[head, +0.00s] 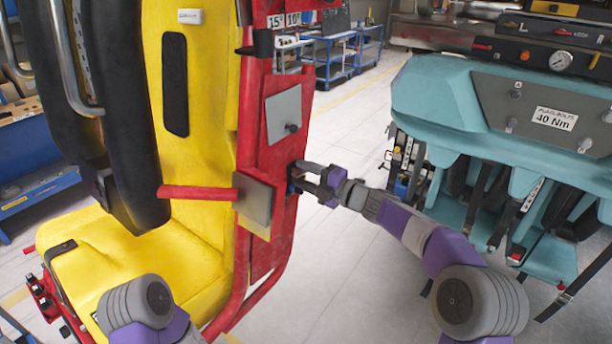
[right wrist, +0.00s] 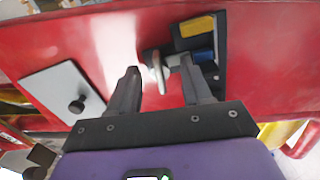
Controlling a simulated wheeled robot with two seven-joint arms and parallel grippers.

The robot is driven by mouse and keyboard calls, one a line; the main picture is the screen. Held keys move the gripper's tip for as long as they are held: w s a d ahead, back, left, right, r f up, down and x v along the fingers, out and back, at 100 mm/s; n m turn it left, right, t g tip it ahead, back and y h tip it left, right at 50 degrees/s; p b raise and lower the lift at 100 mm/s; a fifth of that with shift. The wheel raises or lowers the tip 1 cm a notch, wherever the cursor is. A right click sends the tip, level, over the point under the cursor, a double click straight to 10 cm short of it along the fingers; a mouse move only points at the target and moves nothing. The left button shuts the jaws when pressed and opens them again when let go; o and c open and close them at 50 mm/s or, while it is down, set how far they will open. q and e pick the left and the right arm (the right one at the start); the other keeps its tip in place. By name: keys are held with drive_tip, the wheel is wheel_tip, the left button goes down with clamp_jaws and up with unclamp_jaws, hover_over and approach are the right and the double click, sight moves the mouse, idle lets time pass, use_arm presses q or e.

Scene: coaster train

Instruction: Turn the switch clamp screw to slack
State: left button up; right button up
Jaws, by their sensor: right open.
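The red frame (head: 270,140) of the yellow seat stands upright left of centre in the head view. A small dark switch bracket (right wrist: 222,58) with a yellow block and a blue part sits on the red panel. A light metal clamp screw head (right wrist: 158,72) projects from it in the right wrist view. My right gripper (right wrist: 157,80) is open, its fingers at either side of the screw head; contact cannot be told. In the head view my right gripper (head: 308,180) reaches the panel edge and hides most of the switch. My left gripper is outside the picture.
A grey cover plate with a black knob (right wrist: 62,92) is beside the switch. A red bar with a square plate (head: 254,200) juts left from the frame. The yellow seat (head: 130,255) is at left, a teal seat unit (head: 440,95) at right. Floor between is clear.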

drive_tip(key=v, duration=0.7)
drive_tip(key=shift+s+d, duration=0.2)
drive_tip(key=shift+f, duration=0.1)
drive_tip(key=s+d+f+m+h, duration=0.1)
drive_tip(key=s+f+m+h, duration=0.2)
drive_tip(key=f+m, duration=0.6)
drive_tip(key=s+d+f+m+g+h, duration=0.15)
drive_tip(key=f+m, duration=0.25)
drive_tip(key=f, duration=0.9)
drive_tip(key=s+f+m+h, duration=0.4)
drive_tip(key=f+m, duration=0.3)
drive_tip(key=f, duration=0.4)
drive_tip(key=s+f+m+g+h, duration=0.1)
drive_tip(key=s+f+m+g, duration=0.3)
drive_tip(key=s, duration=0.9)
drive_tip(key=s+f+m+g+h, duration=0.1)
drive_tip(key=s+f+m+g, duration=0.3)
drive_tip(key=s+f, duration=0.7)
drive_tip(key=s+m, duration=0.2)
drive_tip(key=s, duration=0.1)
drive_tip(key=shift+d+g, duration=0.35)
drive_tip(key=shift+f, duration=0.1)
drive_tip(key=shift+c, duration=0.3)
